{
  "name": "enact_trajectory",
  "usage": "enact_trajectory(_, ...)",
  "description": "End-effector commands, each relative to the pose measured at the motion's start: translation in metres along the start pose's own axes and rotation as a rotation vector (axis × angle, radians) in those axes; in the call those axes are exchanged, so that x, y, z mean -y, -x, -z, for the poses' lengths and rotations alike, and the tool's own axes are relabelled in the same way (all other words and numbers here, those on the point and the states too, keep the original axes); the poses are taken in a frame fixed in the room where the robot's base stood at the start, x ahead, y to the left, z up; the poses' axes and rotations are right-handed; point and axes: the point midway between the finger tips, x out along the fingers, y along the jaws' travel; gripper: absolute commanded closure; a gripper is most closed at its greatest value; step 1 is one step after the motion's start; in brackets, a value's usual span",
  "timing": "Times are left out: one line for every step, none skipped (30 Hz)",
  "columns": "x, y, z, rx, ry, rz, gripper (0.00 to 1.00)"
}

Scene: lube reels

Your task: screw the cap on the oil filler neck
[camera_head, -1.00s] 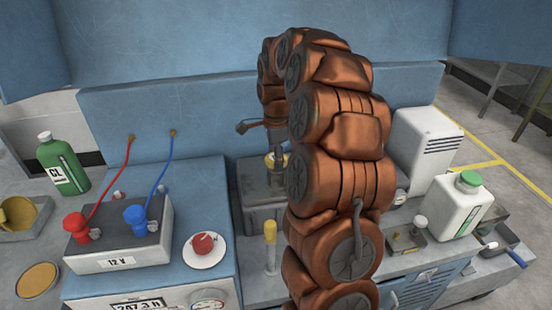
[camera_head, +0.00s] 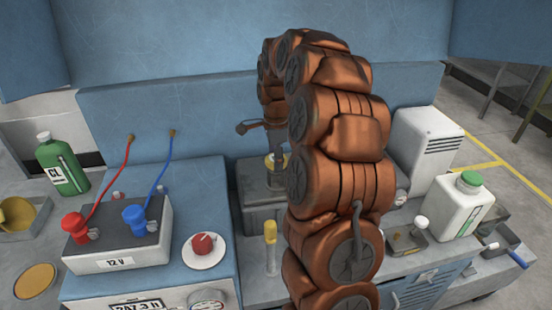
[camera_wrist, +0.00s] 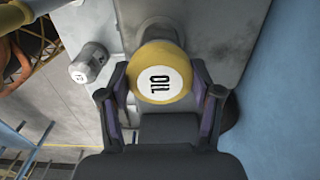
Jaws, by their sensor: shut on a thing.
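The oil cap (camera_wrist: 160,75) is a round yellow cap with a white label reading OIL. In the wrist view my gripper (camera_wrist: 162,92) is shut on it, one finger on each side. In the head view the yellow cap (camera_head: 277,160) shows as a small spot above the grey metal block (camera_head: 262,212), with my gripper (camera_head: 278,152) over it. My copper-coloured arm covers much of the middle of the head view.
A yellow-topped stick (camera_head: 270,232) stands in front of the block. A battery box (camera_head: 120,245) with red and blue clamps and a red knob (camera_head: 203,243) are at left. A white bottle with a green cap (camera_head: 458,205) stands at right. A silver cap (camera_wrist: 88,62) is beside my gripper.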

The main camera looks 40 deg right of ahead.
Motion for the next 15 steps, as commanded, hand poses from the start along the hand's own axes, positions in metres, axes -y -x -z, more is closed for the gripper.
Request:
enact_trajectory(0.0000, -0.0012, 0.0001, 0.000, 0.000, 0.000, 0.70)
enact_trajectory(0.0000, -0.0015, 0.0001, 0.000, 0.000, 0.000, 0.70)
enact_trajectory(0.0001, -0.0020, 0.0001, 0.000, 0.000, 0.000, 0.70)
enact_trajectory(0.0001, -0.0023, 0.0001, 0.000, 0.000, 0.000, 0.70)
enact_trajectory(0.0000, -0.0027, 0.0001, 0.000, 0.000, 0.000, 0.70)
enact_trajectory(0.0000, -0.0032, 0.0001, 0.000, 0.000, 0.000, 0.70)
enact_trajectory(0.0000, -0.0035, 0.0001, 0.000, 0.000, 0.000, 0.70)
enact_trajectory(0.0001, -0.0039, 0.0001, 0.000, 0.000, 0.000, 0.70)
enact_trajectory(0.0000, -0.0044, 0.0001, 0.000, 0.000, 0.000, 0.70)
enact_trajectory(0.0000, -0.0048, 0.0002, 0.000, 0.000, 0.000, 0.70)
enact_trajectory(0.0000, -0.0051, 0.0002, 0.000, 0.000, 0.000, 0.70)
enact_trajectory(0.0001, -0.0056, 0.0002, 0.000, 0.000, 0.000, 0.70)
enact_trajectory(0.0001, -0.0059, 0.0002, 0.000, 0.000, 0.000, 0.70)
enact_trajectory(0.0001, -0.0063, 0.0002, 0.000, 0.000, 0.000, 0.70)
enact_trajectory(0.0001, -0.0068, 0.0002, 0.000, 0.000, 0.000, 0.70)
